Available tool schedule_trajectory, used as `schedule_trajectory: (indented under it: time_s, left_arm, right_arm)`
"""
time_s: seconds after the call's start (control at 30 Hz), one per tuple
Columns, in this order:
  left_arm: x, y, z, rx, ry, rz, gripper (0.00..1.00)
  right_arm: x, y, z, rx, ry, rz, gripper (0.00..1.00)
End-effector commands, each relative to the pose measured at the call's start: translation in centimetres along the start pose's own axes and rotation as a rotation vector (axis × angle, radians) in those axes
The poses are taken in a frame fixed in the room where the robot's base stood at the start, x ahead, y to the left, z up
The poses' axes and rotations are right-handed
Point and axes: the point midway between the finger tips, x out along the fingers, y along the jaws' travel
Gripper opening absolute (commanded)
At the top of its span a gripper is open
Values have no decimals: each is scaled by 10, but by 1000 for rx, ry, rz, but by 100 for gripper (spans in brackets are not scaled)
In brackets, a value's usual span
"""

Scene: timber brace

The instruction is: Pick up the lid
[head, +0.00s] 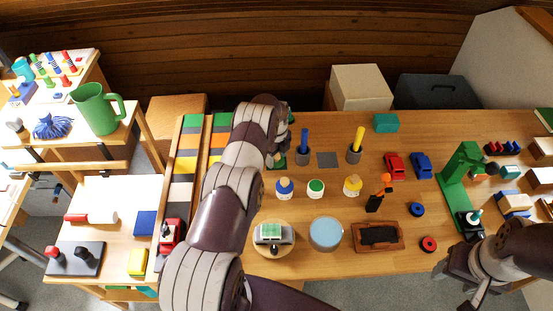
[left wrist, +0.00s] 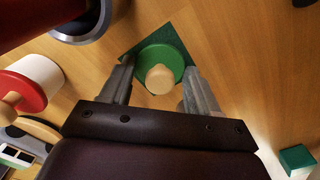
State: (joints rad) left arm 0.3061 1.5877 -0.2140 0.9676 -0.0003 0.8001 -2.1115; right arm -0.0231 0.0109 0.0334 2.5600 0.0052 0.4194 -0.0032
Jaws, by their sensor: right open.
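The lid (left wrist: 148,58) is a round green disc with a pale wooden knob, in the left wrist view. It lies on a dark green square (left wrist: 177,36) on the wooden table. My left gripper (left wrist: 160,78) is open, with one finger on either side of the lid and the knob between them; I cannot tell whether the fingers touch it. In the head view my left arm hides most of this spot, and only part of the green square (head: 281,164) shows. My right gripper (head: 470,292) is at the lower right, open and away from the lid.
A holder with a blue stick (head: 304,144) stands close by. Jars with blue (head: 285,184), green (head: 316,187) and yellow tops stand in front. In the left wrist view a red-and-white container (left wrist: 32,80) with a wooden knob is to the left.

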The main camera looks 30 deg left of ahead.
Motion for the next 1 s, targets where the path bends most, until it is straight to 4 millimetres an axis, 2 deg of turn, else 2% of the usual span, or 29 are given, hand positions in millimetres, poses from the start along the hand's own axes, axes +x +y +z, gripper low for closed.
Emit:
schedule_trajectory:
  time_s: [0.03, 0.07, 0.1, 0.47, 0.57, 0.87, 1.0]
  left_arm:
    - [0, 0, 0, 0, 0, 0, 43]
    - [0, 0, 0, 0, 0, 0, 33]
    - [0, 0, 0, 0, 0, 0, 31]
    - [-4, 0, 0, 0, 0, -1, 31]
    - [-16, -1, 1, 0, -1, -2, 31]
    - [-83, -1, 0, -2, -1, -2, 31]
    - [-99, 1, -13, -102, 1, 1, 31]
  right_arm:
    - [0, 0, 0, 0, 0, 0, 56]
    - [0, 0, 0, 0, 0, 0, 56]
    - [0, 0, 0, 0, 0, 0, 56]
    - [1, 0, 0, 0, 0, 0, 56]
    - [3, 0, 0, 0, 0, 0, 56]
    - [18, 0, 2, 0, 0, 0, 56]
    - [20, 0, 2, 0, 0, 0, 56]
